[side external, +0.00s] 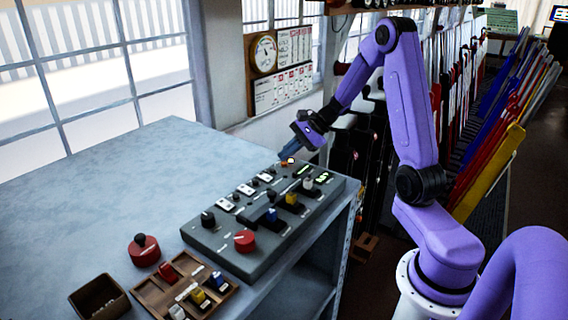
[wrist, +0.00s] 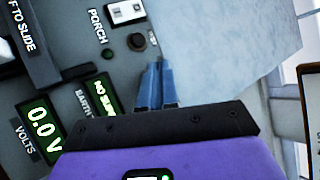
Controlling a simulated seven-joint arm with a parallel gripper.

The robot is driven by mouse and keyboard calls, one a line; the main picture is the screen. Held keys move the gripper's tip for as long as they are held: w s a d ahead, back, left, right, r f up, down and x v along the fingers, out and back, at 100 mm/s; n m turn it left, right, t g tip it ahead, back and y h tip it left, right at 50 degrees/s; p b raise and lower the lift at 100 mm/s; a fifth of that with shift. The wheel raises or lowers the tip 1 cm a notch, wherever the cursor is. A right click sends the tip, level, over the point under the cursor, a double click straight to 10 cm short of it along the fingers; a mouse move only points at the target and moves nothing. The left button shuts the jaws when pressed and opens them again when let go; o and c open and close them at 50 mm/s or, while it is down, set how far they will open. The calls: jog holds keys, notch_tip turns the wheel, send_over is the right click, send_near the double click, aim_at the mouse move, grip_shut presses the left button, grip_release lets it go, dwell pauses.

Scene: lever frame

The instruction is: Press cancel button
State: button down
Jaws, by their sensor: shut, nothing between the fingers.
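The grey control panel (side external: 265,225) lies on the bench. No label reading "cancel" is legible to me in either view. A small round dark button (wrist: 137,41) sits on the panel in the wrist view, with a tiny unclear label beside it. My gripper (side external: 288,155) is at the panel's far end, its blue fingers pointing down close to the surface. In the wrist view, the fingers of my gripper (wrist: 158,66) are together and empty, with their tips just below and right of the dark button. I cannot tell whether they touch the panel.
A wooden tray (side external: 150,297), a dark box (side external: 98,299) and a red knobbed piece (side external: 144,250) stand nearby. The bench's left side is clear.

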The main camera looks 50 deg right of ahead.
aim_at(287, 165)
jog(key=shift+f, duration=0.4)
dwell(0.7)
jog(key=shift+r, duration=0.85)
jog(key=shift+r, duration=2.5)
